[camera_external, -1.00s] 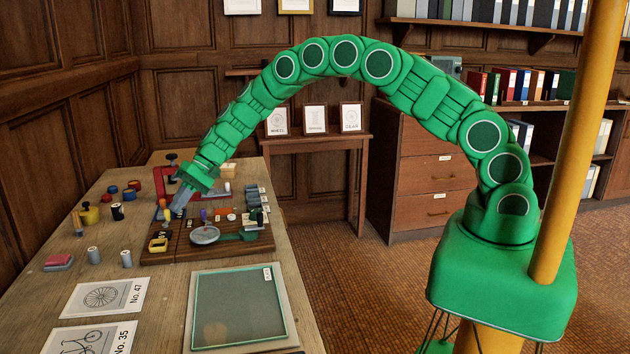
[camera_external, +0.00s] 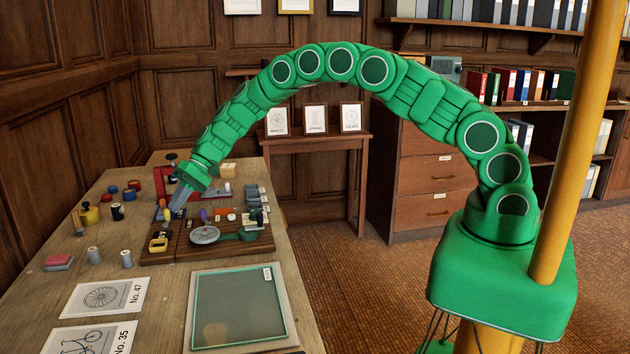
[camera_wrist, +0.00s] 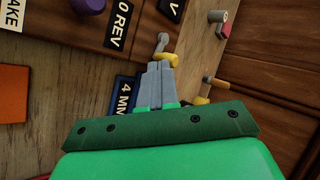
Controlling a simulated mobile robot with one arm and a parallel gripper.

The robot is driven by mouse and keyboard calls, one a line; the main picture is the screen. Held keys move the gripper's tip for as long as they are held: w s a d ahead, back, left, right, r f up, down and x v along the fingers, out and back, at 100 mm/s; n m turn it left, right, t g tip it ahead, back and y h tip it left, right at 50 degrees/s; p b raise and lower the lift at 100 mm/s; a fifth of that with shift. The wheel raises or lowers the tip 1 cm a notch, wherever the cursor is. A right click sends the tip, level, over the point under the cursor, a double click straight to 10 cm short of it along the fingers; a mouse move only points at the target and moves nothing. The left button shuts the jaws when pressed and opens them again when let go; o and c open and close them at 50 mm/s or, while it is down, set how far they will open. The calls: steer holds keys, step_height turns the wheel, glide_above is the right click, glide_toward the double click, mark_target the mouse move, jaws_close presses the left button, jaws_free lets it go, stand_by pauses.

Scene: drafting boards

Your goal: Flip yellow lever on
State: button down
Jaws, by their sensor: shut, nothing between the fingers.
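My gripper (camera_wrist: 157,72) is shut and empty, with its grey fingertips close to a small yellow part (camera_wrist: 170,59) that has a grey pin beside it. I cannot tell whether they touch. A second yellow part (camera_wrist: 201,100) with a grey rod lies to the right of the fingers. Which of these is the yellow lever is unclear. In the external view my gripper (camera_external: 175,214) points down at the left side of the dark wooden board (camera_external: 200,247). A yellow fitting (camera_external: 158,242) shows at the board's front left corner.
A magnifier-like disc with a green handle (camera_external: 240,236) lies on the board. A red clamp-like frame (camera_external: 163,180) stands behind my gripper. A yellow pot (camera_external: 90,214) and grey cylinders (camera_external: 94,255) stand to the left. A dark label (camera_wrist: 123,96) lies left of the fingers.

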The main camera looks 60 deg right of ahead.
steer(key=shift+w+n+g, duration=0.35)
steer(key=shift+n+g, duration=0.15)
steer(key=shift+n, duration=0.1)
steer(key=shift+w+a+f+n+g, duration=0.15)
steer(key=shift+w+n+g, duration=0.1)
steer(key=shift+n+g, duration=0.25)
steer(key=shift+w+a+r+n+g, duration=0.1)
steer(key=shift+w+a+n+g, duration=0.1)
steer(key=shift+n+g, duration=0.3)
steer(key=shift+w+a, duration=0.1)
steer(key=shift+w, duration=0.15)
steer(key=shift+w+a, duration=0.25)
steer(key=shift+w, duration=0.1)
steer(key=shift+s, duration=0.15)
steer(key=shift+s+d, duration=0.1)
steer(key=shift+s, duration=0.65)
